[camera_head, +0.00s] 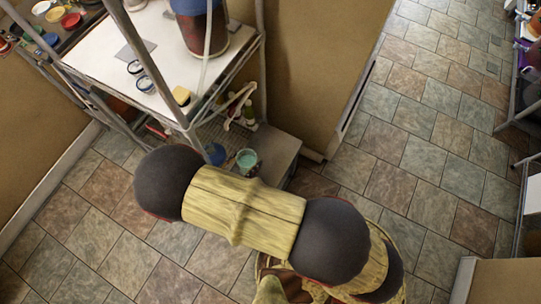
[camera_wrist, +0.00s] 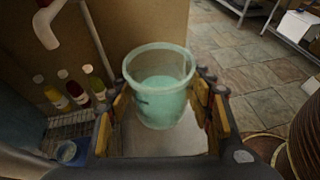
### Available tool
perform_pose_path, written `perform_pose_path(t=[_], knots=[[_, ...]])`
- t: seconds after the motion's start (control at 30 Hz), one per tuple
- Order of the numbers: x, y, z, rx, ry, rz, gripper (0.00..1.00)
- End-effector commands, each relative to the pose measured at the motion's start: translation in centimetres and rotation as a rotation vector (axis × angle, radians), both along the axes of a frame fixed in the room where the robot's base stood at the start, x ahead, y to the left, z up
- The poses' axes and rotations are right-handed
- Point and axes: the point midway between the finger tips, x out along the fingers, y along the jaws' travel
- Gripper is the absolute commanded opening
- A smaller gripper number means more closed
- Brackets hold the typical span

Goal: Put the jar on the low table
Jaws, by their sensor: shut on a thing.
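The jar (camera_wrist: 158,92) is a teal, see-through, open-topped vessel with teal contents, upright in the wrist view. My gripper (camera_wrist: 162,100) is shut on it, with one yellow-padded finger on each side. In the head view the jar (camera_head: 247,159) shows just past my arm, which hides the gripper. The low table (camera_head: 277,151) is a grey top beside the rack, partly covered by my arm. In the wrist view its pale top (camera_wrist: 150,140) lies beneath the jar. I cannot tell whether the jar's base touches it.
Several bottles (camera_wrist: 77,94) and a blue cup (camera_wrist: 68,152) are left of the jar. A tan wall (camera_wrist: 135,25) rises behind. Tiled floor (camera_head: 400,130) is open at right.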

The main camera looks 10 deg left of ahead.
Motion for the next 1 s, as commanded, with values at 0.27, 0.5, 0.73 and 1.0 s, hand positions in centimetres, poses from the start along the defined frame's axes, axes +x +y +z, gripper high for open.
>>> perform_pose_path(t=[0.27,0.5,0.73,1.0], knots=[[-3.4,-0.1,-2.6,0.001,-0.001,-0.023,0.11],[1.0,-1.8,-5.0,0.000,0.000,-0.028,0.11],[5.5,-3.4,-7.9,0.000,0.001,-0.026,0.11],[8.3,-4.2,-11.1,0.001,-0.001,-0.025,0.11]])
